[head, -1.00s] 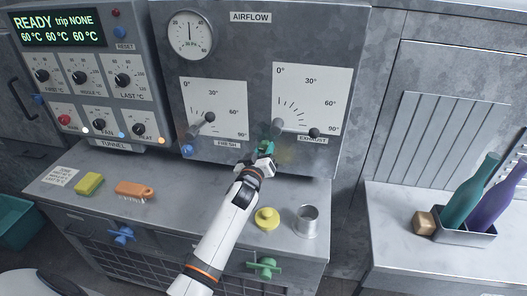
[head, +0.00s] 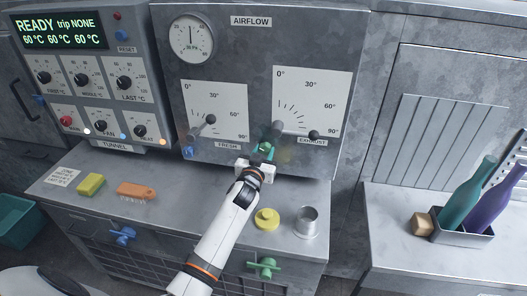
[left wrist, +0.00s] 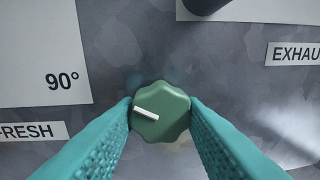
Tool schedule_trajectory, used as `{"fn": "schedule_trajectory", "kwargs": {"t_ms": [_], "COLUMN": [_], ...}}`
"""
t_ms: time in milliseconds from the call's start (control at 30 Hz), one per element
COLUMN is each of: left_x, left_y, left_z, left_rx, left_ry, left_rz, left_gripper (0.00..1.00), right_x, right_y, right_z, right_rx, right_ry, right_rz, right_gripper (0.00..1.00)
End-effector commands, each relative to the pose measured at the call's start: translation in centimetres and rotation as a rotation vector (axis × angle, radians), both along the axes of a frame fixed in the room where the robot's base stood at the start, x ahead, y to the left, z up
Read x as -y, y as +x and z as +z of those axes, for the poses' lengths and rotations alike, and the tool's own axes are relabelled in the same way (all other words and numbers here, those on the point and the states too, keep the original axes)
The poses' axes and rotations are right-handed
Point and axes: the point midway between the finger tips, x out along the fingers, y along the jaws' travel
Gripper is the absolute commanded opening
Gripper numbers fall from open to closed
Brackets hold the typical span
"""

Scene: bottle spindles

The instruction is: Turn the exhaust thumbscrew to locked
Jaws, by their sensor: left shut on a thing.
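The exhaust thumbscrew is a green lobed knob (left wrist: 160,112) on the grey airflow panel (head: 350,60), left of the EXHAUST label (head: 312,142). Its white mark lies nearly level, pointing left and slightly up in the left wrist view. My left gripper (head: 265,152) is shut on it, with a teal finger on each side in the left wrist view. In the head view the gripper partly hides the knob. My right gripper is not in view.
The fresh lever (head: 210,119) and a blue thumbscrew (head: 188,151) are to the left on the panel. On the ledge below are a yellow-green sponge (head: 91,184), an orange brush (head: 137,190), a yellow knobbed piece (head: 267,218) and a metal cup (head: 307,220). Bottles stand at the right.

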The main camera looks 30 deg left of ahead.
Motion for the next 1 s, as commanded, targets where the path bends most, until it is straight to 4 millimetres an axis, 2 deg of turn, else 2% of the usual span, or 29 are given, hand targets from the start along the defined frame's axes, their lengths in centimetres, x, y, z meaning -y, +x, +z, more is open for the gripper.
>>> {"fn": "schedule_trajectory", "kwargs": {"t_ms": [700,1000], "left_x": [0.07,0.11], "left_y": [0.00,0.00], "left_z": [0.09,0.08], "left_rx": [-0.188,-0.252], "left_ry": [0.655,0.876], "left_rz": [-0.002,-0.002], "left_gripper": [0.13,0.13], "right_x": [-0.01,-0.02], "right_y": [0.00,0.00], "right_z": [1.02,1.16], "right_rx": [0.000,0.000], "right_ry": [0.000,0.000], "right_rz": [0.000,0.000], "right_gripper": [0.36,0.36]}}
